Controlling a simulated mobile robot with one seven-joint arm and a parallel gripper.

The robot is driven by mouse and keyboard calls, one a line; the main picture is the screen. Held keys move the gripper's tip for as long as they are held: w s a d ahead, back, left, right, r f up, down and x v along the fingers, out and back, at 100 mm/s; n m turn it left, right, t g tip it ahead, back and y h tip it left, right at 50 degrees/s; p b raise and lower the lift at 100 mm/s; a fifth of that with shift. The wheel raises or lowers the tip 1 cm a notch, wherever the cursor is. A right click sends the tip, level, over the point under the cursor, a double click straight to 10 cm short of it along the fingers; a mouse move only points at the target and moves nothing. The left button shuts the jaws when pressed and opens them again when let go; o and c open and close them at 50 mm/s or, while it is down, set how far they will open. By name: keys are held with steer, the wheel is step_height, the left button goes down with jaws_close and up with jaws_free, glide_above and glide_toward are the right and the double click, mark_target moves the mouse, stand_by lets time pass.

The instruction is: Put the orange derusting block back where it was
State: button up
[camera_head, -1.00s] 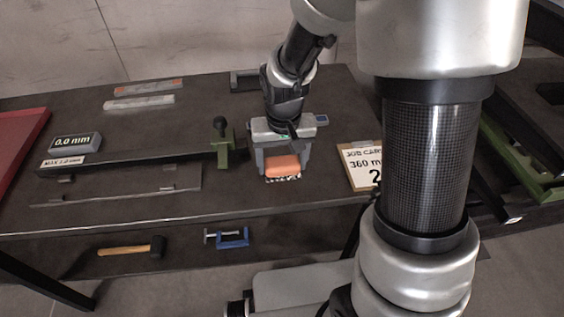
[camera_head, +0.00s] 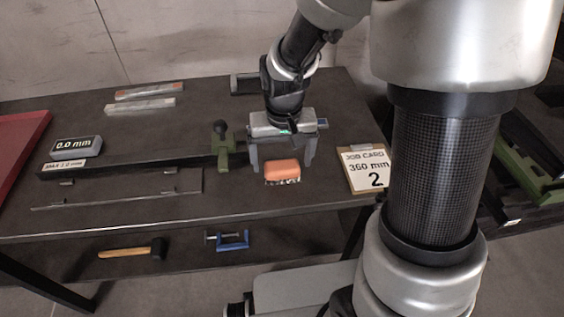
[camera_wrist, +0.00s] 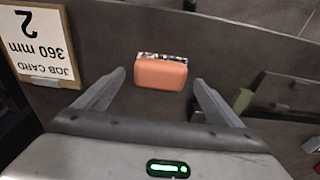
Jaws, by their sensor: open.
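The orange derusting block (camera_head: 283,169) rests on the dark table, with a black-and-white speckled strip along its near edge in the head view. It also shows in the wrist view (camera_wrist: 160,74), between and just beyond the fingertips. My gripper (camera_head: 282,168) is above and behind the block, its fingers spread wide to either side. In the wrist view my gripper (camera_wrist: 160,80) is open and empty, with a visible gap between each finger and the block.
A job card (camera_head: 365,170) lies right of the block. A green-clamped bar fixture (camera_head: 222,150) and a 0.0 mm display (camera_head: 77,145) are to the left. A hammer (camera_head: 132,250) and blue clamp (camera_head: 232,240) lie on the lower shelf. Table around the block is clear.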

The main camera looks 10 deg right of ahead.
mark_target(283, 170)
step_height(283, 170, up, 9)
steer(key=s+p, duration=0.1)
steer(key=p, duration=0.1)
steer(key=s+d+r+t, duration=0.4)
steer(key=s+d+r, duration=0.2)
steer(key=s+r, duration=0.6)
steer(key=shift+s+d+r, duration=0.2)
steer(key=shift+s+r, duration=0.1)
steer(key=shift+s, duration=0.5)
